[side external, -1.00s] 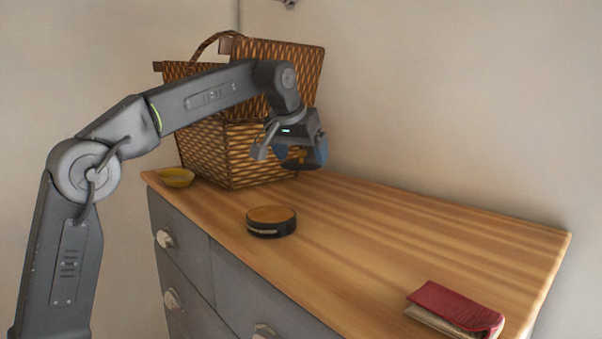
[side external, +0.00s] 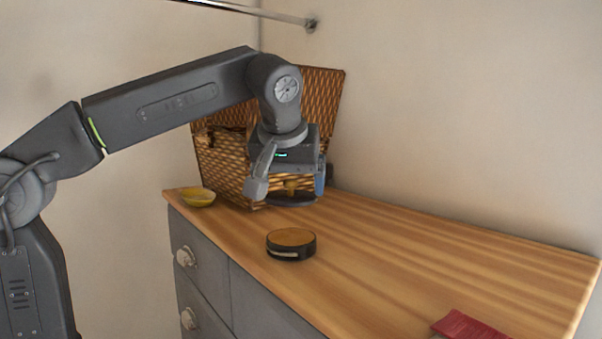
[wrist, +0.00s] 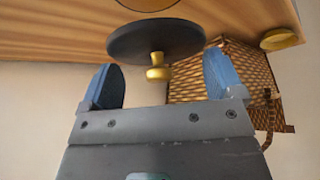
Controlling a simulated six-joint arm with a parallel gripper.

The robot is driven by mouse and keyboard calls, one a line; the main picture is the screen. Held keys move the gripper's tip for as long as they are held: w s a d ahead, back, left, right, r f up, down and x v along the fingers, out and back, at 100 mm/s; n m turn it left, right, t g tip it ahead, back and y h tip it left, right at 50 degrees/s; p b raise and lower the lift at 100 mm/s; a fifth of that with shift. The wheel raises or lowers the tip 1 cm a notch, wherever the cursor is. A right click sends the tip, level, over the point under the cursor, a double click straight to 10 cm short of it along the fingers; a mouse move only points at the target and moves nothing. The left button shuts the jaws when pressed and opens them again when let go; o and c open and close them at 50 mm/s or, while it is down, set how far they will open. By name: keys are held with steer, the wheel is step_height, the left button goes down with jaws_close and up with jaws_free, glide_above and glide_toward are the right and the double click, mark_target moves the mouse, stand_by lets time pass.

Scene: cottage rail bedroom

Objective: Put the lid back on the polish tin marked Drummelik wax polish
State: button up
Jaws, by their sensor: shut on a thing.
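The polish tin (side external: 291,244) stands upright on the dresser top, a low round dark tin with a pale label strip and an open, orange-brown top. I cannot read its marking. My gripper (side external: 292,182) is shut on the lid's yellow knob and holds the dark round lid (side external: 291,199) above the wood, beyond the tin and apart from it. In the wrist view the lid (wrist: 155,40) hangs roughly level between the blue fingers of my gripper (wrist: 160,72).
A woven basket (side external: 222,165) with a raised lid stands behind my gripper. A yellow dish (side external: 196,197) sits at the left corner. A red folded item (side external: 470,326) lies at the front right. The dresser top (side external: 430,255) is clear right of the tin.

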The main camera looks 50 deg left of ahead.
steer(key=shift+f, duration=2.95)
steer(key=shift+f, duration=0.15)
steer(key=o, duration=0.7)
steer(key=shift+r, duration=3.5)
steer(key=shift+c, duration=0.6)
jaws_close()
